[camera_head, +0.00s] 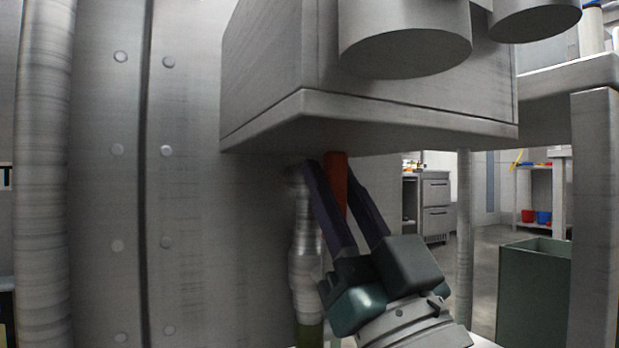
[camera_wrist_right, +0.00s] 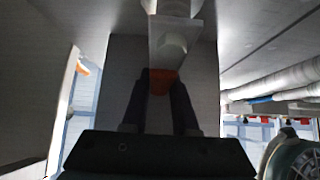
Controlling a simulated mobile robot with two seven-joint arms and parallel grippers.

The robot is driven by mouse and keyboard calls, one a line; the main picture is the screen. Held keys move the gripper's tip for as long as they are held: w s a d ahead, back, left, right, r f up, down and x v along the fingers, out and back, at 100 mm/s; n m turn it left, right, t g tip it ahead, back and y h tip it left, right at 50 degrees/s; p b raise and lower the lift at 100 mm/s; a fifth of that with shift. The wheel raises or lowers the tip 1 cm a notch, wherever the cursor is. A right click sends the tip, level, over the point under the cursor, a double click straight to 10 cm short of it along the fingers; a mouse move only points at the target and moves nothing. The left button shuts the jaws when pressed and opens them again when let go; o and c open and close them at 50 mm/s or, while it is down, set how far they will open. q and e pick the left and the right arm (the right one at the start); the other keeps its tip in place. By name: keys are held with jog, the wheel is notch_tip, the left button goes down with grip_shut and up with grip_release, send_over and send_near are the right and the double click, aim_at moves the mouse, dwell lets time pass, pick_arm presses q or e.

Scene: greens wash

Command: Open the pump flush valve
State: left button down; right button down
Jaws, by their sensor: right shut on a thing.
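The flush valve shows as an orange-red handle (camera_head: 336,185) under the grey metal housing (camera_head: 380,120). It hangs close to a vertical metal pipe (camera_head: 303,255). My right gripper (camera_head: 333,170) reaches up from below, with its dark fingers on either side of the handle and shut on it. In the right wrist view the fingers (camera_wrist_right: 160,85) close around the orange handle (camera_wrist_right: 163,76), just below a grey block (camera_wrist_right: 175,42). Much of the handle is hidden by the fingers. My left gripper is in neither view.
A riveted metal panel (camera_head: 190,200) stands close on the left. The housing overhangs my right gripper. A metal leg (camera_head: 595,220) and a green bin (camera_head: 533,290) stand at the right. A drawer cabinet (camera_head: 434,205) and shelves are farther back, with open floor before them.

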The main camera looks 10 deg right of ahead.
jog(key=shift+a+n+y, duration=0.15)
jog(key=shift+n+y, duration=0.45)
jog(key=c, duration=0.7)
grip_release()
jog(key=shift+s, duration=0.1)
jog(key=shift+f, duration=0.1)
jog(key=shift+s+f, duration=0.25)
jog(key=p+v, duration=0.1)
jog(key=v, duration=0.5)
jog(key=shift+s+d+f, duration=0.15)
jog(key=shift+s+d, duration=0.1)
jog(key=shift+s, duration=0.05)
